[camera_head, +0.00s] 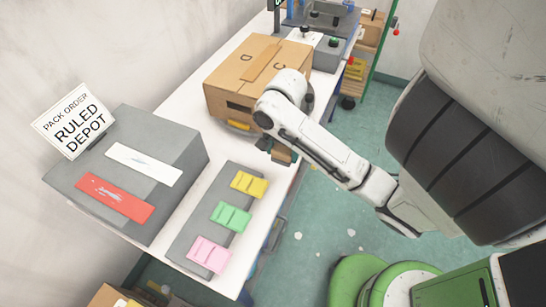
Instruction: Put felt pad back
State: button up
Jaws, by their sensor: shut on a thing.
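My gripper (273,148) is beside the table's right edge, just in front of the cardboard box, mostly hidden behind my wrist. It is shut on a small brown piece (283,156); I cannot tell if this is the felt pad. A grey tray (188,240) on the table holds a yellow pad (249,185), a green pad (231,217) and a pink pad (208,254) in a row. My gripper is beyond the yellow pad, apart from it.
A cardboard box (243,72) with a dark slot and something yellow low in it stands behind my gripper. A grey block (125,170) with white and red strips and a sign (74,121) reading "PACK ORDER RULED DEPOT" stands left. Grey equipment (328,52) stands at the back.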

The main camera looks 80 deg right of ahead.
aim_at(276, 153)
jog(key=f, duration=0.1)
jog(key=w+d+f+b, duration=0.1)
jog(key=f, duration=0.1)
jog(key=w+d+f+b, duration=0.1)
jog(key=shift+w+d+f, duration=0.1)
jog(key=shift+f, duration=0.15)
jog(key=shift+w+d, duration=0.1)
jog(key=shift+d, duration=0.2)
jog(key=shift+w+d+f, duration=0.25)
jog(key=shift+d+f, duration=0.05)
jog(key=shift+f, duration=0.25)
jog(key=shift+f+p, duration=0.55)
jog(key=shift+f, duration=1.05)
jog(key=shift+f, duration=0.1)
jog(key=shift+f, duration=0.1)
jog(key=o, duration=1)
